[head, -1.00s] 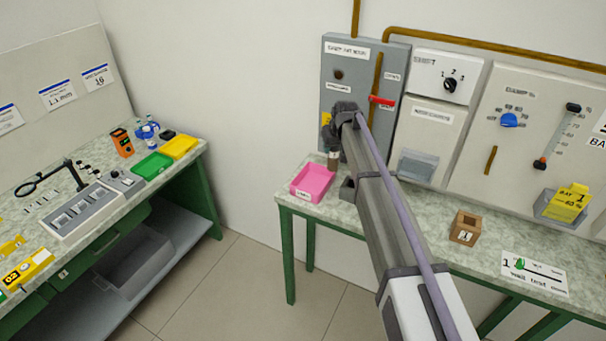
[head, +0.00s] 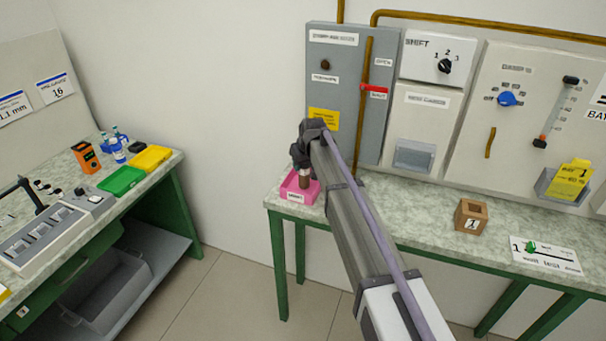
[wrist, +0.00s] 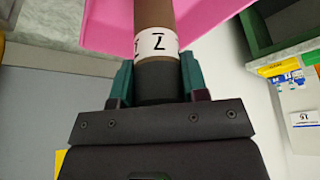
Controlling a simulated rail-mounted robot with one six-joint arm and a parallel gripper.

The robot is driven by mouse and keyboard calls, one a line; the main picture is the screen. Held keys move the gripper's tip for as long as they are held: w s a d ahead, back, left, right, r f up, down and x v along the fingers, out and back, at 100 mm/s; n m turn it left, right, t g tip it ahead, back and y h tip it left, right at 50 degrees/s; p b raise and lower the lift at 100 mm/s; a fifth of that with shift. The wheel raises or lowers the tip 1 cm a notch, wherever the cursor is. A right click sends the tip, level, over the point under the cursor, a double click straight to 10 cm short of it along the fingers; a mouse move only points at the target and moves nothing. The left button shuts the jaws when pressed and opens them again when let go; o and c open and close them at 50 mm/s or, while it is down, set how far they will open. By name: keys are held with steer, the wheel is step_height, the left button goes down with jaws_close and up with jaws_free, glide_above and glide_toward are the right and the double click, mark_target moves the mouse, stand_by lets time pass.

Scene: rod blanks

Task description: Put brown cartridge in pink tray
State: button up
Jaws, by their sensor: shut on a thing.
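The brown cartridge (wrist: 158,70) has a white band with a dark mark, and its base end sits between the fingers of my gripper (wrist: 156,82). My gripper is shut on it. In the head view the cartridge (head: 305,181) hangs below my gripper (head: 303,168), over the pink tray (head: 289,195). The tray stands at the left end of the right bench, and my gripper and the cartridge hide part of it. In the wrist view the pink tray (wrist: 110,22) lies behind the cartridge. I cannot tell whether the cartridge touches the tray.
The grey wall panel (head: 340,80) stands close behind my gripper. A brown box marked 1 (head: 470,216) and a white card (head: 545,254) lie further right on the bench. Green (head: 121,181) and yellow (head: 150,158) trays sit on the left bench.

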steer(key=shift+f+p, duration=0.2)
steer(key=shift+p, duration=0.1)
steer(key=shift+c, duration=0.5)
steer(key=shift+f, duration=0.25)
steer(key=o, duration=1.1)
steer(key=shift+c, duration=0.2)
steer(key=p+v, duration=1.1)
steer(key=v, duration=0.1)
steer(key=shift+r, duration=0.3)
steer(key=shift+f, duration=0.1)
